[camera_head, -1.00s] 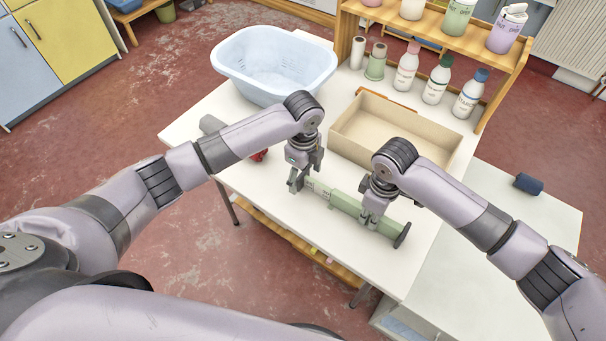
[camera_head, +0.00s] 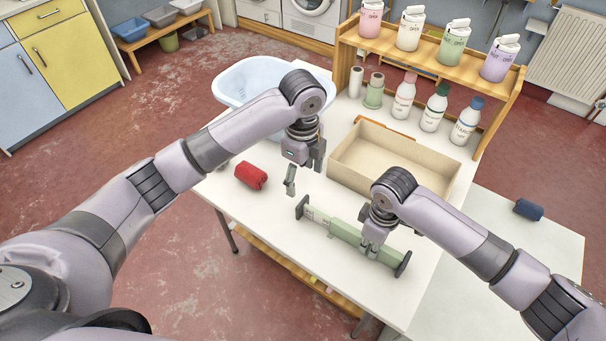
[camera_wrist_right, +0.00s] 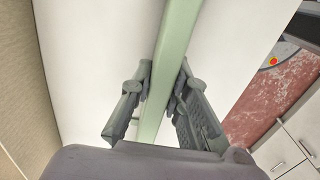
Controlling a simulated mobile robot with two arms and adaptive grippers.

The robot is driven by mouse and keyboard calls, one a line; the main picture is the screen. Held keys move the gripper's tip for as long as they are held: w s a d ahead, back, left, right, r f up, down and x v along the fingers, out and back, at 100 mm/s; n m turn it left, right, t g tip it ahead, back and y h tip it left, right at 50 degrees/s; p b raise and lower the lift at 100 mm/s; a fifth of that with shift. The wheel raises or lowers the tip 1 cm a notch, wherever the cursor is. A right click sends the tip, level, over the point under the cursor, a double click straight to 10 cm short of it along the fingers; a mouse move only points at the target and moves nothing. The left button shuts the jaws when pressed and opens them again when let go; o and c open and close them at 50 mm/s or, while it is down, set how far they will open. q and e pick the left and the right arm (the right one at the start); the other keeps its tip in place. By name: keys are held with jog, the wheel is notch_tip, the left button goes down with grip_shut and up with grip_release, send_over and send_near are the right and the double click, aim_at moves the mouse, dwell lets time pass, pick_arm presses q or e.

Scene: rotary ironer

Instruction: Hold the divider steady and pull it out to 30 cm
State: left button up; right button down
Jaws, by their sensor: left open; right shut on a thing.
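The divider (camera_head: 345,232) is a long green bar with a dark plate at each end, lying across the white table. A pale section with markings (camera_head: 317,216) shows near its left end. My right gripper (camera_head: 373,246) is shut on its green body, right of the middle. In the right wrist view the green bar (camera_wrist_right: 170,50) runs between the fingers of this gripper (camera_wrist_right: 160,98). My left gripper (camera_head: 304,174) is open and empty, above the table and apart from the divider's left end plate (camera_head: 301,207). The right gripper hides part of the bar.
A beige open box (camera_head: 440,155) stands behind the divider. A red roll (camera_head: 251,175) lies to the left, and a blue basin (camera_head: 235,85) is at the back left. Several bottles and a wooden shelf (camera_head: 497,105) stand behind. The table's front edge is close to the divider.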

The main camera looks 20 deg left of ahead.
jog(key=c, duration=1.4)
grip_release()
jog(key=shift+c, duration=0.2)
jog(key=shift+r, duration=0.1)
